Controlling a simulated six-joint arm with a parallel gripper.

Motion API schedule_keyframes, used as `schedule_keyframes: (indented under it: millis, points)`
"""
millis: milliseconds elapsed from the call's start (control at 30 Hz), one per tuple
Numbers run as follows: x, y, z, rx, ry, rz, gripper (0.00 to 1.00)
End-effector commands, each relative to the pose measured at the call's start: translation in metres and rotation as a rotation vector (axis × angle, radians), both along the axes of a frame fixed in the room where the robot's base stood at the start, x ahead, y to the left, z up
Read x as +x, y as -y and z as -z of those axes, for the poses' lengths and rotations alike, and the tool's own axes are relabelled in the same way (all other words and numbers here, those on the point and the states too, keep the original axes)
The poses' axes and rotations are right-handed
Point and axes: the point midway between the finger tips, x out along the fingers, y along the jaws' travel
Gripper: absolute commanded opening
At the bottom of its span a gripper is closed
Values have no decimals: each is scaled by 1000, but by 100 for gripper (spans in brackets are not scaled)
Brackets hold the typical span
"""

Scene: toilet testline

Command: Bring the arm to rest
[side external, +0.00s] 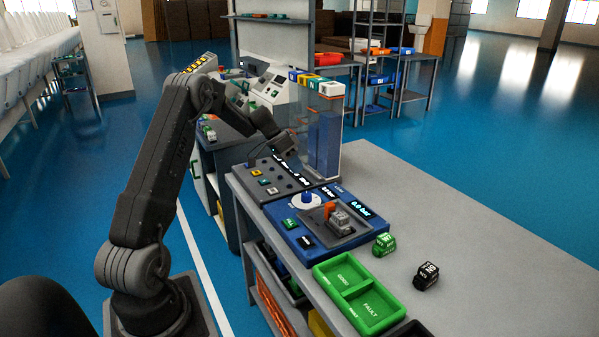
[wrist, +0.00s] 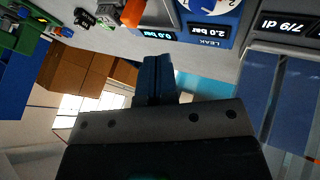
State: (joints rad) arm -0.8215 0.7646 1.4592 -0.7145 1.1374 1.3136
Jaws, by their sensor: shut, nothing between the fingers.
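My arm reaches up from its base at the lower left and bends over toward the workbench. My gripper (side external: 287,146) is small and dark in the side view, above the grey control panel at the bench's far end. In the wrist view its two dark fingers (wrist: 155,80) are together with nothing between them. The gripper is apart from the loose parts on the bench.
The bench (side external: 480,235) carries a blue test station (side external: 290,228) with a grey valve part on it, a green two-compartment tray (side external: 327,268), and green (side external: 384,244) and black (side external: 426,276) blocks. A clear blue-filled tank (side external: 323,140) stands near the gripper. The bench's right part is clear.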

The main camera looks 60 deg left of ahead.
Motion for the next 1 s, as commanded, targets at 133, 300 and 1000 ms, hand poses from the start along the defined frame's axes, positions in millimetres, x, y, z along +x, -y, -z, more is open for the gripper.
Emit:
schedule_keyframes:
  millis: [133,300,1000]
  points:
    - [0,0,0,0,0,0,0]
    - [1,6,-5,6,-5,3,0]
    - [-122,271,-158,340,-121,-73,0]
